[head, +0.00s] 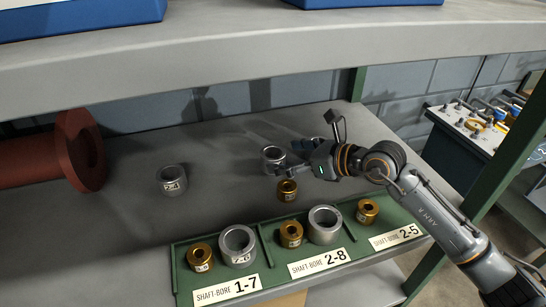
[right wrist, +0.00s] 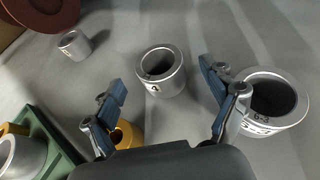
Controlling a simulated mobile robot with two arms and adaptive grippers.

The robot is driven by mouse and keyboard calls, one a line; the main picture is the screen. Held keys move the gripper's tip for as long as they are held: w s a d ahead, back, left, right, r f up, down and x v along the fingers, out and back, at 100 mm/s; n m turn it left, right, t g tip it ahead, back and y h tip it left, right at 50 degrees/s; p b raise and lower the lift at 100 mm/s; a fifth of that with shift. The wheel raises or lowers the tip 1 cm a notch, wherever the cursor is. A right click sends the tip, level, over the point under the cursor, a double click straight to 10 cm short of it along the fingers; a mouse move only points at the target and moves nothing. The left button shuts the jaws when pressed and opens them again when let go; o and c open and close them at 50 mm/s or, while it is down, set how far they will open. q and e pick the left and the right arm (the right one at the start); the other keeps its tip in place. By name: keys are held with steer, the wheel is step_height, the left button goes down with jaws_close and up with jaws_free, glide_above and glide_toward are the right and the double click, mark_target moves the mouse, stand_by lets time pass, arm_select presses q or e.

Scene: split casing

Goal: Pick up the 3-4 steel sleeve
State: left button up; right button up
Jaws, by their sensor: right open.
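Two steel sleeves are near my right gripper (head: 303,160); which is the 3-4 one I cannot tell for sure. One sleeve (head: 271,156) stands upright just ahead of the fingertips. In the right wrist view this sleeve (right wrist: 161,78) stands between and beyond the fingers, its mark showing only a "4". My right gripper, also in the right wrist view (right wrist: 163,85), is open and empty. My left gripper is out of view.
A brass bush (head: 288,189) stands close by, partly behind the left finger in the wrist view (right wrist: 127,136). A steel sleeve marked 2-4 (head: 172,181) stands further left. A green tray (head: 263,246) holds brass and steel rings in front. A red flanged pipe (head: 82,150) lies left.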

mark_target(266, 153)
steer(key=p+x, duration=0.1)
steer(key=x, duration=0.3)
steer(key=shift+w+a, duration=0.15)
steer(key=shift+a, duration=0.05)
steer(key=shift+d, duration=0.1)
steer(key=shift+c, duration=0.8)
steer(key=c, duration=1.4)
steer(key=shift+r, duration=0.15)
jaws_close()
